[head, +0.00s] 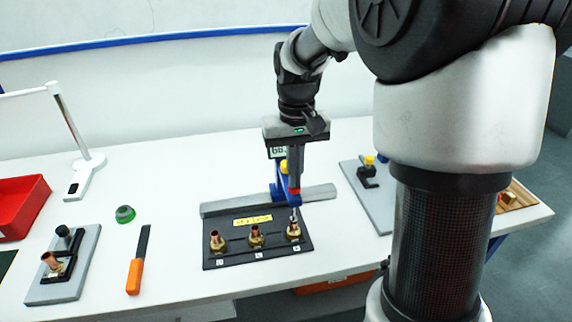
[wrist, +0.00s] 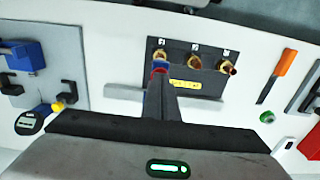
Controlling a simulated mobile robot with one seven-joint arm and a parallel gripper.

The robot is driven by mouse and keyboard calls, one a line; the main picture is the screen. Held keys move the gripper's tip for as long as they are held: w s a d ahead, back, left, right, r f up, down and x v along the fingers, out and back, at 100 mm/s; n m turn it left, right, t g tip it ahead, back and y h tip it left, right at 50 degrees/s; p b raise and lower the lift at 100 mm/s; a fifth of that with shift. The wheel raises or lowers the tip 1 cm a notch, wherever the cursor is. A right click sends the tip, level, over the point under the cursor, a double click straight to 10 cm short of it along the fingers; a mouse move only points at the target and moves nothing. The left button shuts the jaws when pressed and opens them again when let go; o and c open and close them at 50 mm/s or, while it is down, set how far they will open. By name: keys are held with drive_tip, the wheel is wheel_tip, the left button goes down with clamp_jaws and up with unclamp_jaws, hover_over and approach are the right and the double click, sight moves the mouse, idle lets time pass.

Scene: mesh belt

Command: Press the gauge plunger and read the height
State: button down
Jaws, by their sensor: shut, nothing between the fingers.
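The gauge stand (head: 277,192), blue, rises from a grey rail (head: 318,194) behind a black plate (head: 258,260). A display (head: 278,152) shows just below my gripper's body; its characters are too small to read surely. My gripper (head: 294,182) points down, shut and empty, right beside the gauge and over the plate's right end. I cannot tell whether it touches the plunger. The right brass fitting (head: 294,230) stands beneath; two more, the middle one (head: 256,235) and left one (head: 217,240), stand beside it. In the wrist view my gripper (wrist: 161,82) hides most of the gauge.
A grey board (head: 352,183) with a black clamp and yellow knob lies right. Left are an orange-handled tool (head: 134,277), a green round piece (head: 125,213), another fixture board (head: 42,292), a red bin (head: 18,212) and a white lamp (head: 88,170).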

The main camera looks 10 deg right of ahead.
wheel_tip(320, 180, up, 7)
drive_tip(key=p, duration=0.5)
drive_tip(key=shift+r, duration=0.15)
drive_tip(key=s+r+t, duration=0.2)
drive_tip(key=s+r, duration=0.1)
drive_tip(key=s, duration=0.6)
drive_tip(key=s+r+t, duration=0.3)
drive_tip(key=s+r, duration=0.1)
drive_tip(key=s, duration=0.5)
drive_tip(key=shift+s+r+t, duration=0.2)
drive_tip(key=shift+r+t, duration=0.1)
